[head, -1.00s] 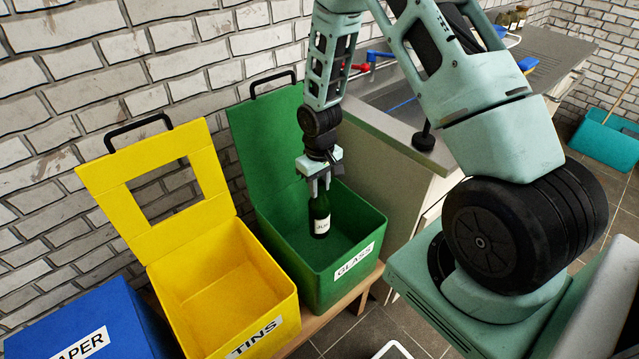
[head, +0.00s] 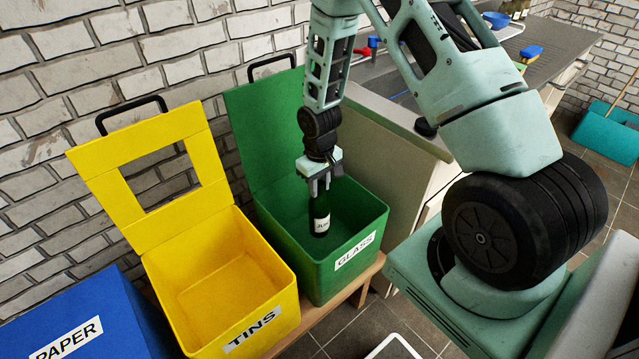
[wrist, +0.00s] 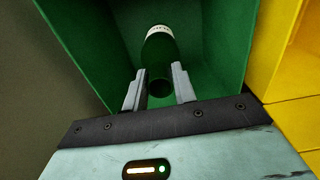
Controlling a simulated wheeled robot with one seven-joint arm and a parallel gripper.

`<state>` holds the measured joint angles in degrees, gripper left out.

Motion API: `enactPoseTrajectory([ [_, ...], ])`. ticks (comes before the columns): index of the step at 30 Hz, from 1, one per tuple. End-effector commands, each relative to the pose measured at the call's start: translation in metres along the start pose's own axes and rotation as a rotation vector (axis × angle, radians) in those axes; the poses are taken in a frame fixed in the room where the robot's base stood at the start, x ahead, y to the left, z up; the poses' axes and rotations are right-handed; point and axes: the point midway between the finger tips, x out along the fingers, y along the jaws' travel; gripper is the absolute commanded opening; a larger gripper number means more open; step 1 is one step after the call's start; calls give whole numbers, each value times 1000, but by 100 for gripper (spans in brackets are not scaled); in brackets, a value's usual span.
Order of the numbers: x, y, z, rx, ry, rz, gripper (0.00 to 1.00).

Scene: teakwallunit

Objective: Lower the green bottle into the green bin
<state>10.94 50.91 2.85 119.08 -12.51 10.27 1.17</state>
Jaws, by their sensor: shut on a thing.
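The green bottle (head: 320,212) with a white label hangs upright from my gripper (head: 318,184). My gripper is shut on the bottle's upper part, and the bottle is inside the opening of the green bin (head: 356,262) labelled GLASS. The bin's lid (head: 262,125) stands open at the back. In the wrist view the bottle (wrist: 160,55) shows between the fingers (wrist: 159,88), with the green bin walls (wrist: 225,45) around it. I cannot tell whether its base touches the bin floor.
A yellow open bin (head: 215,285) labelled TINS stands directly left of the green one, its lid up. A blue PAPER bin (head: 85,320) is further left. A brick wall (head: 60,150) is behind, and a counter cabinet (head: 395,170) is close on the right.

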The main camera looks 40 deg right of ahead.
Motion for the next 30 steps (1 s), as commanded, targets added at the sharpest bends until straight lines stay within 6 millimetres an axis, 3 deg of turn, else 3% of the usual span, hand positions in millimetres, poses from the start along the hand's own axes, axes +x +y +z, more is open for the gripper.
enactPoseTrajectory([
  [30,44,0,0,0,1,0,0],
])
